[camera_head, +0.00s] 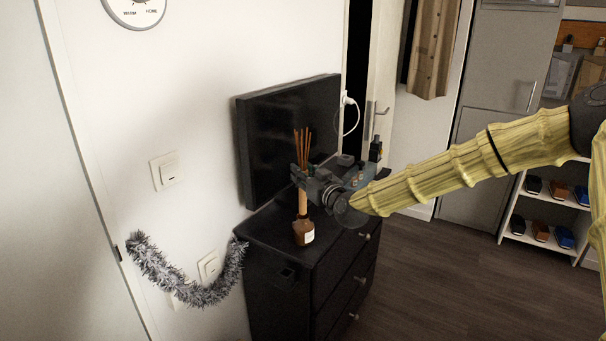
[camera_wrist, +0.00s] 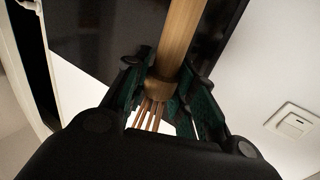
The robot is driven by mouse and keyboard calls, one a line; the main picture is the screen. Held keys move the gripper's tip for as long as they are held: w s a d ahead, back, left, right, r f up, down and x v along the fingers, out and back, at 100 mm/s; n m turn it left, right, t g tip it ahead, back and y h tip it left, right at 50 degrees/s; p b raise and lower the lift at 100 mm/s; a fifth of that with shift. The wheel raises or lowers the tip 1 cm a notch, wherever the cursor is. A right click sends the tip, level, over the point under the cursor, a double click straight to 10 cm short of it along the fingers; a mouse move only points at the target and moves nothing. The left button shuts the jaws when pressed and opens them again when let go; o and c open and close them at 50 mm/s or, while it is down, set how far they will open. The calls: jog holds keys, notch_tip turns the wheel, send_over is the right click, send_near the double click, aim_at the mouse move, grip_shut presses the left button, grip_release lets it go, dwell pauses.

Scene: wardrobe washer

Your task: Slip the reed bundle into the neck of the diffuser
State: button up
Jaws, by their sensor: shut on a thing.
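The reed bundle (camera_head: 302,201) is a light wooden rod with several thin brown reeds fanning out at its top. It stands about upright. My gripper (camera_head: 303,178) is shut on it just below the reeds. In the wrist view, the green-padded fingers (camera_wrist: 162,88) close around the collar of the bundle (camera_wrist: 179,42), with the reeds between them. The diffuser (camera_head: 303,233) is a small amber bottle with a pale label, upright on the black dresser. The bundle's lower end meets the bottle's neck in the head view; I cannot tell whether it is inside.
The black dresser (camera_head: 279,229) has a dark screen (camera_head: 290,135) standing at its back against the wall. Silver tinsel (camera_head: 185,285) hangs on the wall at left. Floor (camera_head: 430,280) at right is clear.

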aim_at(305, 201)
jog(key=shift+f+b, duration=3)
jog(key=shift+f, duration=1.4)
jog(key=o, duration=1.1)
jog(key=v, duration=1.2)
